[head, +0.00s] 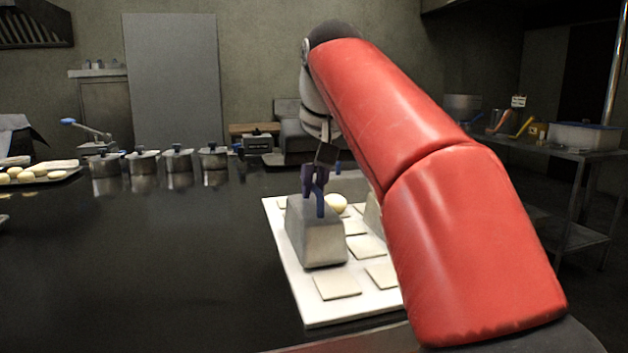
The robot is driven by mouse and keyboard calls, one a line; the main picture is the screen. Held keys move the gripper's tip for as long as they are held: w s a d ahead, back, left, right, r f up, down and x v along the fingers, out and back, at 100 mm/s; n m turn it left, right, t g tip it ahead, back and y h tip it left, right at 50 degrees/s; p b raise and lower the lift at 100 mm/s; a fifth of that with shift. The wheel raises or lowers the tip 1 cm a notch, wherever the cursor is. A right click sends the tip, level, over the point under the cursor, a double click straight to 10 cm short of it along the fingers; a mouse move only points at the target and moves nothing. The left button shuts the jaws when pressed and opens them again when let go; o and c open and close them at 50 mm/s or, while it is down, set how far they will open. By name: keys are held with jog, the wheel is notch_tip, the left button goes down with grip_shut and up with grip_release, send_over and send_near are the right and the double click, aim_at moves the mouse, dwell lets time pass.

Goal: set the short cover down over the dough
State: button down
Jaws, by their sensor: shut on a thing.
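The short cover (317,237) is a grey metal box that narrows towards its top. It is over the white board (326,313), at the board's left side. My gripper (320,200) is above it, with its fingers shut on the blue handle on top. I cannot tell whether the cover touches the board or hangs just over it. A pale round dough ball (336,203) shows behind the cover, to its right. Anything under the cover is hidden.
Flat pale squares (337,286) lie on the board. Another light block (373,214) is partly hidden behind my red arm. Several lidded pots (143,162) and a tray of dough (40,174) stand at the back left. The dark counter (150,270) left of the board is clear.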

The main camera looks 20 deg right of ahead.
jog(key=shift+f+b, duration=0.3)
jog(key=shift+f, duration=0.1)
jog(key=c, duration=1.4)
grip_release()
